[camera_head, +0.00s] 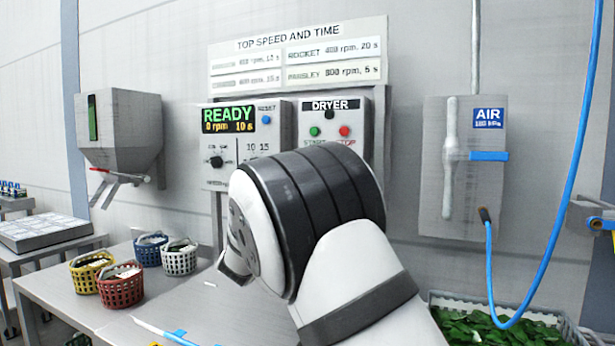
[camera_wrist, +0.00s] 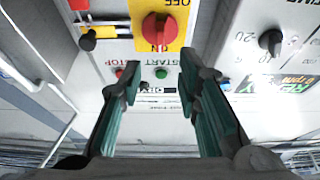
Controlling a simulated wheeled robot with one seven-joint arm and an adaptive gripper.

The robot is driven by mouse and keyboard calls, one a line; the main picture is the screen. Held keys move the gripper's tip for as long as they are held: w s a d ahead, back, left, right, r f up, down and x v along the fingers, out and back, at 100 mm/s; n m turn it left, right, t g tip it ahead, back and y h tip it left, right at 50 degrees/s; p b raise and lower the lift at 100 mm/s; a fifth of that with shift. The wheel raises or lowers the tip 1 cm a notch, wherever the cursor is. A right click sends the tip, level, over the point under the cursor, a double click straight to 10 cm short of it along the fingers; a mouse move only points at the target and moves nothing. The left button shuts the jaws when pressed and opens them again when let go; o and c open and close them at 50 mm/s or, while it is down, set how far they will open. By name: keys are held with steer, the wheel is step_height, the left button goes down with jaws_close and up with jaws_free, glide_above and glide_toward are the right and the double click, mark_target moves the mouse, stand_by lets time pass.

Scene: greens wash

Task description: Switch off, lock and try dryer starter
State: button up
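The dryer starter (camera_head: 361,106) is a grey wall box marked DRYER, with a black knob or lamp, a green START button (camera_head: 314,131) and a red STOP button (camera_head: 345,131). My arm hides its lower part in the head view. The wrist view is upside down and shows a red rotary switch (camera_wrist: 158,29) on a yellow plate (camera_wrist: 183,10) with ON and OFF lettering. I cannot tell the switch's setting for sure. The STOP (camera_wrist: 120,72) and START (camera_wrist: 161,73) buttons show below it there. My gripper (camera_wrist: 158,64) is open and empty, its teal-padded fingers pointing toward the starter.
In the wrist view, a black-ended peg (camera_wrist: 88,40) and a red piece (camera_wrist: 78,5) sit beside the switch. The READY control box (camera_head: 240,150) adjoins the starter. Baskets (camera_head: 121,287) stand on the bench at left. A blue air hose (camera_head: 562,220) hangs at right above a crate of greens (camera_head: 500,332).

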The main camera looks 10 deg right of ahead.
steer(key=x, duration=1)
steer(key=shift+w, duration=0.15)
steer(key=shift+d+r, duration=0.1)
steer(key=shift+c, duration=0.6)
jaws_close()
